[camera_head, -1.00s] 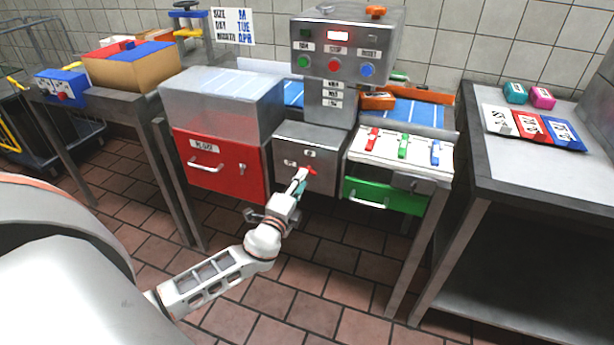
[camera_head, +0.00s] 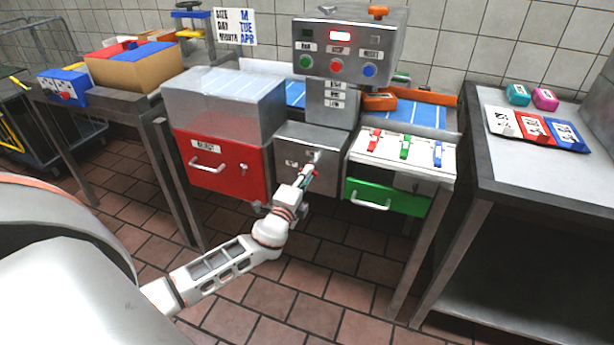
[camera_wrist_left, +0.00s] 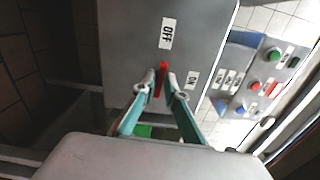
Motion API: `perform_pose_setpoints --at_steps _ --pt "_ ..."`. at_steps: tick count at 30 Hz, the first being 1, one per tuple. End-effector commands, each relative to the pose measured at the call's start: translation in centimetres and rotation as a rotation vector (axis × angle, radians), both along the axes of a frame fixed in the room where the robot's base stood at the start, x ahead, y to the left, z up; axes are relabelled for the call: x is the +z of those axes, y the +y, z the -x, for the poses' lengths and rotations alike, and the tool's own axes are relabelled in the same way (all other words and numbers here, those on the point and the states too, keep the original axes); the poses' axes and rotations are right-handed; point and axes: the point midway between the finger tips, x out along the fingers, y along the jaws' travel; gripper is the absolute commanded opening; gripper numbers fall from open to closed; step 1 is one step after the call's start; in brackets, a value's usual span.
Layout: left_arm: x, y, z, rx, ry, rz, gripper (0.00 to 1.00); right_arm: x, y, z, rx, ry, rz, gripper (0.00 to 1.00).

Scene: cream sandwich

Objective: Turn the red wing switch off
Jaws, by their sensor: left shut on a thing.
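The red wing switch (camera_wrist_left: 160,80) is on the front of a grey metal box (camera_head: 318,141). In the left wrist view an OFF label (camera_wrist_left: 167,33) is above the switch and an ON label (camera_wrist_left: 191,80) is to its right. The switch's upper end points roughly toward OFF. My left gripper (camera_wrist_left: 162,82) is shut on the switch, one teal-and-grey finger on each side. In the head view my left gripper (camera_head: 309,172) reaches the box front and mostly hides the switch. My right gripper is not in view.
A red drawer (camera_head: 222,165) is left of the box and a green drawer (camera_head: 386,196) is to its right. A control panel (camera_head: 348,45) with colored buttons stands above. A table (camera_head: 535,165) with colored blocks is at the right. Open tiled floor lies in front.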

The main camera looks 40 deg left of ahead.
Motion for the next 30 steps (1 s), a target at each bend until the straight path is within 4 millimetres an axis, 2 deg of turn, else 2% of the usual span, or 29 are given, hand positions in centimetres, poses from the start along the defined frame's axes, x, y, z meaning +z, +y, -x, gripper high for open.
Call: perform_pose_setpoints --at_steps 3,11,12,13,14,25,30 --pt "-0.5 -0.1 0.1 0.000 -0.009 0.050 0.00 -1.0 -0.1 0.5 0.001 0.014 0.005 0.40" --pt "0.0 0.0 0.0 -0.001 -0.017 0.065 0.00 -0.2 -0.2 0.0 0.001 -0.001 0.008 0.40" --pt "0.0 -0.1 0.0 -0.001 -0.016 0.064 0.15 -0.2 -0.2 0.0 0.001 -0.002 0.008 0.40" --pt "0.0 -0.1 0.0 -0.001 -0.016 0.064 0.23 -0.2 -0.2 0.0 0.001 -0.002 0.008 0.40" --pt "0.0 -0.1 0.0 -0.001 -0.016 0.064 0.24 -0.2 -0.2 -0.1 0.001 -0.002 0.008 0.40" --pt "-0.1 -0.1 0.3 -0.001 -0.015 0.064 0.24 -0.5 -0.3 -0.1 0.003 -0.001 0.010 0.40" --pt "-0.2 -0.6 2.2 -0.002 -0.013 0.065 0.24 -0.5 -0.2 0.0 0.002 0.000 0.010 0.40"
